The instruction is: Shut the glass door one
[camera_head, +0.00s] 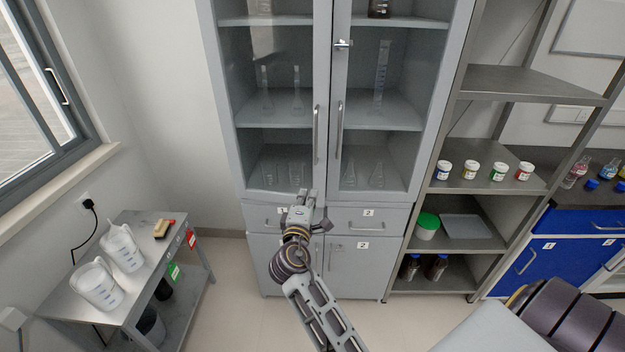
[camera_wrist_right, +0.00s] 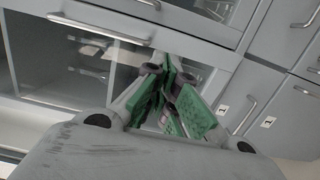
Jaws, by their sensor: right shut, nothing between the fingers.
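A tall grey cabinet has two glass doors. The left glass door (camera_head: 287,90) has a vertical handle (camera_head: 316,135) near its inner edge. The right glass door (camera_head: 392,100) is beside it with its own handle (camera_head: 339,130). Both look shut or almost shut; a small gap cannot be told. My right gripper (camera_head: 306,194) is shut and empty, in front of the left door's lower inner corner; contact is unclear. In the right wrist view its green-padded fingers (camera_wrist_right: 171,70) are together before the cabinet front, with the left door's handle (camera_wrist_right: 98,30) beyond. My left gripper is not in view.
Under the doors are drawers (camera_head: 352,219) and lower cupboard doors. A side table (camera_head: 140,280) with white jugs (camera_head: 121,247) stands at left. An open metal shelf (camera_head: 480,185) with small jars stands right of the cabinet. Floor (camera_head: 235,300) left of my arm is free.

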